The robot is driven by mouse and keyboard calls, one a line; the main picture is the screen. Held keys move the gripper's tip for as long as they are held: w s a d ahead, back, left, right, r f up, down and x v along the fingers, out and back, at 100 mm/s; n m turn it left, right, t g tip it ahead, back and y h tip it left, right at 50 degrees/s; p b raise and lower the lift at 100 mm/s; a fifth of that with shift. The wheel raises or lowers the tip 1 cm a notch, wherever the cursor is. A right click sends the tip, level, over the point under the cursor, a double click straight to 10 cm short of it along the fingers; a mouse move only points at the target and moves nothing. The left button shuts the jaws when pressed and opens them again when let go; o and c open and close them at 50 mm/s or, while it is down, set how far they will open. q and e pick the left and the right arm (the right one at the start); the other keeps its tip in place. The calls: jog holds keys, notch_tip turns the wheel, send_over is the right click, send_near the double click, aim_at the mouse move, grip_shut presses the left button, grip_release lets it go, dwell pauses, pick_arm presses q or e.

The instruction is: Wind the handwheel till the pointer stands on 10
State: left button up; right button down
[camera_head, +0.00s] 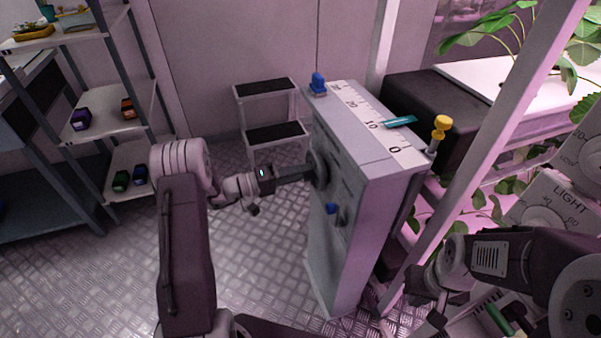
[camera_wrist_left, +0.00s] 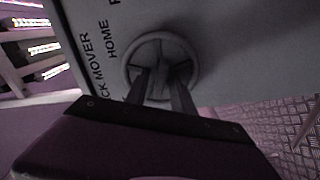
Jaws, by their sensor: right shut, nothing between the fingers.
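The grey handwheel (camera_wrist_left: 162,62) is on the side of a tall grey cabinet (camera_head: 347,200); it shows edge-on in the head view (camera_head: 318,168). My left gripper (camera_head: 305,171) reaches it from the left. In the left wrist view, its two fingers (camera_wrist_left: 161,84) are slightly apart at the wheel's hub and spokes; whether they press on it is unclear. The white scale (camera_head: 362,112) on the cabinet top reads 0 to 30. The teal pointer (camera_head: 400,121) lies across its right edge, about level with the 10. My right gripper (camera_head: 418,284) is shut and empty at lower right, partly hidden.
A blue knob (camera_head: 332,208) is on the cabinet's side, below the wheel. A blue piece (camera_head: 318,84) and a yellow-topped lever (camera_head: 439,131) stand at the cabinet top's ends. A step stool (camera_head: 272,135) is behind; shelving (camera_head: 105,120) is left. A pale post (camera_head: 480,150) rises at right.

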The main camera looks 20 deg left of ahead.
pick_arm(q)
grip_shut()
jog(key=n+p, duration=0.3)
jog(key=n, duration=0.4)
jog(key=n+p, duration=0.3)
jog(key=n, duration=0.4)
jog(key=n+p, duration=0.2)
jog(key=n, duration=0.5)
jog(key=shift+s+d+f+n+p, duration=0.1)
jog(key=shift+s+f+n+p, duration=0.05)
jog(key=shift+f+n+p, duration=0.2)
dwell(0.3)
jog(key=shift+o, duration=1.2)
grip_release()
